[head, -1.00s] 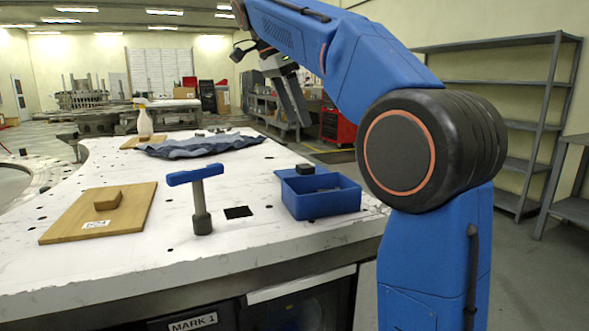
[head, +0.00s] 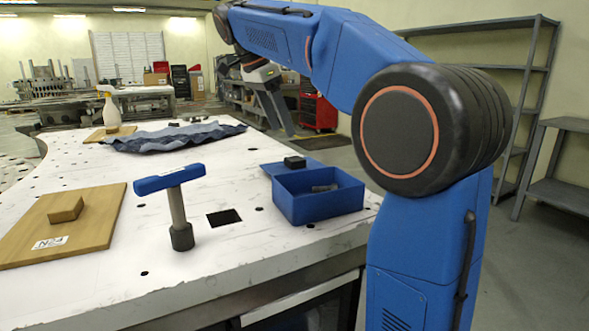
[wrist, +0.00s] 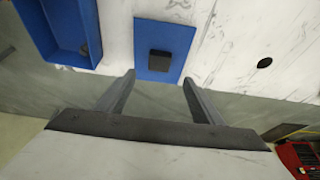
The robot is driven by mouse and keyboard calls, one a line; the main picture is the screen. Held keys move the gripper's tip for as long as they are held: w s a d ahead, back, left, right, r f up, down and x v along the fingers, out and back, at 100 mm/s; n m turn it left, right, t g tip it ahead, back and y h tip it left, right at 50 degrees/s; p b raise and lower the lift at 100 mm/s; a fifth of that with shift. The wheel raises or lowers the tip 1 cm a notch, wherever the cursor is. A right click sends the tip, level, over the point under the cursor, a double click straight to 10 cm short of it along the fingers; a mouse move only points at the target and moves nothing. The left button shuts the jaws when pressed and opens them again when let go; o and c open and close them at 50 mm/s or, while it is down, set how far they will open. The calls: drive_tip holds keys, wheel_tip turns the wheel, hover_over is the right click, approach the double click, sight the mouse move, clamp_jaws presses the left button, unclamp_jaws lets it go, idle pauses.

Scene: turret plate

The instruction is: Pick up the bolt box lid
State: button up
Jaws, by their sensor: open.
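The bolt box lid is a flat blue plate (head: 272,168) with a black block-shaped knob (head: 295,162). It lies on the white table just behind the open blue bolt box (head: 330,205), which partly hides it in the head view. The wrist view shows the whole lid (wrist: 182,38) with its knob (wrist: 160,60) off centre, and the box (wrist: 82,56) to its left. My gripper (wrist: 158,78) is open and empty, its two fingers pointing toward the lid's near edge. In the head view my gripper (head: 278,118) is raised beyond the lid, apart from it.
The box holds a grey piece (head: 325,188). A blue T-handled tool (head: 178,205) stands upright on the table by a square hole (head: 224,217). A wooden board (head: 95,213) lies at left; a crumpled blue cloth (head: 175,136) and a spray bottle (head: 110,112) are farther back.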

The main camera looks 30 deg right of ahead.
sight(297, 158)
drive_tip(key=x, duration=0.8)
drive_tip(key=shift+s+d+f, duration=0.15)
drive_tip(key=shift+d+f, duration=0.1)
drive_tip(key=shift+d, duration=0.15)
drive_tip(key=shift+d+f, duration=0.2)
drive_tip(key=shift+f, duration=0.4)
drive_tip(key=c, duration=1.2)
drive_tip(key=shift+r, duration=0.1)
